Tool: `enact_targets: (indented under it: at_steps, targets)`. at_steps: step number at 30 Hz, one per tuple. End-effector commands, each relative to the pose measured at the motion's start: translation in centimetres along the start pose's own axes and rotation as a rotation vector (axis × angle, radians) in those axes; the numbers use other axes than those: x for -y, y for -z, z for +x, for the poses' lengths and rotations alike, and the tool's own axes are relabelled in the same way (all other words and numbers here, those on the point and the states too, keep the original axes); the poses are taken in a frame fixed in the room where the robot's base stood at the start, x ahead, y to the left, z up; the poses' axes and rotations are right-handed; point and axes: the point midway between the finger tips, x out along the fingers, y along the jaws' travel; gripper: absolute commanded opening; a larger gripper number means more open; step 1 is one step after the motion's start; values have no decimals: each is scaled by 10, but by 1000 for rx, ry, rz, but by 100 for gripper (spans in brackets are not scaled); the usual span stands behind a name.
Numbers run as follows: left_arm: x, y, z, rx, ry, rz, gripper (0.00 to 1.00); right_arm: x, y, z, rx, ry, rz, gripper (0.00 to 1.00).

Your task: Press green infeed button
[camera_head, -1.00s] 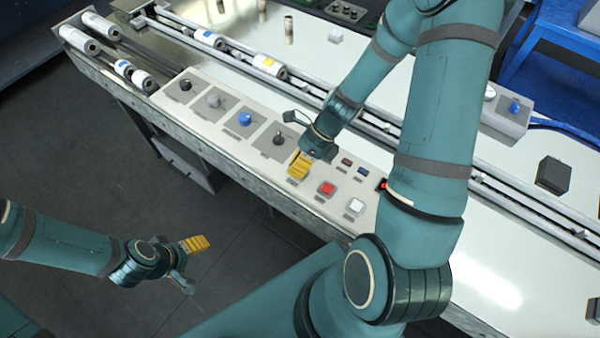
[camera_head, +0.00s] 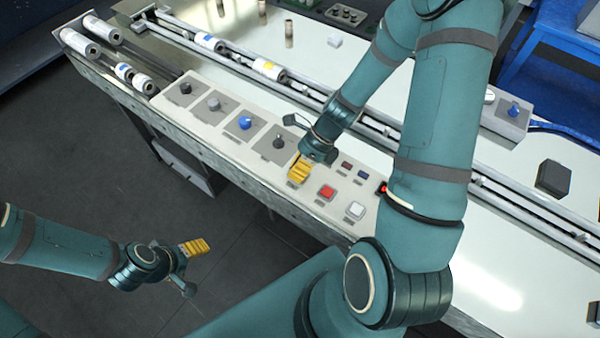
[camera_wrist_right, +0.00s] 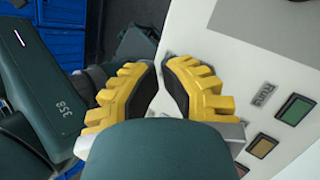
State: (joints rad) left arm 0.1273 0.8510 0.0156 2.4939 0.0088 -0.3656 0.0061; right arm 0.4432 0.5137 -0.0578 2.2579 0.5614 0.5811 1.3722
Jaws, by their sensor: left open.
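A green square button (camera_wrist_right: 295,109) shows at the right of the right wrist view, on the white panel. I cannot make it out in the head view, where my right gripper covers part of the control panel (camera_head: 327,208). My right gripper (camera_head: 298,172) is low over the panel, left of the red button (camera_head: 326,192). In the right wrist view its yellow fingertips (camera_wrist_right: 161,64) are close together with a narrow gap and nothing between them. The green button is to the right of them. My left gripper (camera_head: 195,246) is open and empty, over the floor.
An amber button (camera_wrist_right: 262,146) is beside the green one. A white button (camera_head: 355,209), two small dark buttons (camera_head: 354,169) and several knobs, one blue (camera_head: 245,123), are on the panel. White rolls (camera_head: 210,42) lie behind. Dark floor (camera_head: 90,165) is clear at left.

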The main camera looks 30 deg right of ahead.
Motion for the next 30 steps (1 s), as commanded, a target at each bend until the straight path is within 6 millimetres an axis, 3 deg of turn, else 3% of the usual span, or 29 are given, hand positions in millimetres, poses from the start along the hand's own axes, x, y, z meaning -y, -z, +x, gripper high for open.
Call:
enact_targets:
  at_steps: [30]
  targets:
    - [1, 0, 3, 0, 0, 0, 70, 4, 4, 7, 0, 0, 0, 0]
